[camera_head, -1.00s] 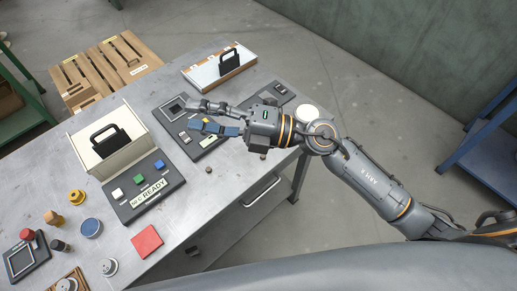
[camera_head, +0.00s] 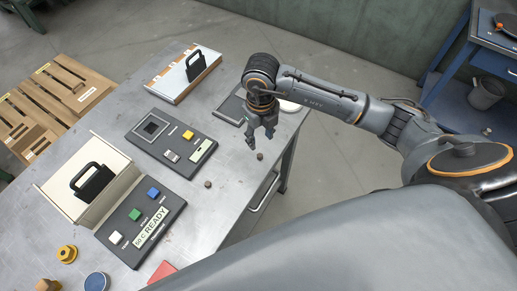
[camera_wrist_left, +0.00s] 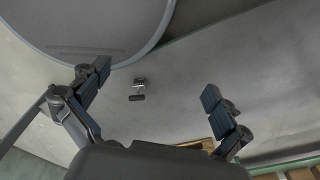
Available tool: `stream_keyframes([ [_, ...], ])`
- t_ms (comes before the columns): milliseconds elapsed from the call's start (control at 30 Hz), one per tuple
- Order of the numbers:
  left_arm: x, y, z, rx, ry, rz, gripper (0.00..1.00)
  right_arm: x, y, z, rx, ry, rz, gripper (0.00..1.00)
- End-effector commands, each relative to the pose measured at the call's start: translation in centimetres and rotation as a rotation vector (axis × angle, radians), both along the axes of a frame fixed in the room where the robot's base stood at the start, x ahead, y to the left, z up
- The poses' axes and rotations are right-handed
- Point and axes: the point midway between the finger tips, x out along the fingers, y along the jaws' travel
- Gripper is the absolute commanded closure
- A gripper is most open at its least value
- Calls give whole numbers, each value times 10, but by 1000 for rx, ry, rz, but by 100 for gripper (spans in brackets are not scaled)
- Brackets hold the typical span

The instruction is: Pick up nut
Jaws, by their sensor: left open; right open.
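Two small dark pieces lie on the grey metal table (camera_head: 212,222). One (camera_head: 259,156) sits just below my right gripper's fingertips, and the other (camera_head: 208,184) lies to its lower left. Either may be the nut; they are too small to tell. My right gripper (camera_head: 261,139) points down, open, above the table near its right edge. No contact with the piece below shows. My left gripper (camera_wrist_left: 157,83) is open and empty in the left wrist view, with floor behind it. It is not visible in the head view.
A yellow part (camera_head: 66,253) stands at lower left. Wooden pallets (camera_head: 75,88) lie beyond.

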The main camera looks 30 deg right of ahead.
Motion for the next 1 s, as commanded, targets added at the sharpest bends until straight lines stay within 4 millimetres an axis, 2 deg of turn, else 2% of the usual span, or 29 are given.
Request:
stream_keyframes([
  [33, 0, -1, -15, -1, 1, -1, 0, 0, 0, -19, 1, 2, 0, 56],
  [133, 0, 0, -28, 0, 0, -1, 0, 0, 0, -38, 2, 2, 0, 56],
  [433, 6, 10, -41, 13, -7, 2, 0, 1, -1, -60, 3, 0, 0, 56],
  [700, 7, 12, -68, 13, -8, 4, 0, 5, -4, -99, 3, 1, 2, 56],
  [967, 7, 11, -67, 13, -9, 3, 0, 5, -4, -100, 3, 0, 2, 56],
  [1000, 7, 11, -67, 13, -9, 3, 0, 5, -4, -100, 3, 0, 2, 63],
])
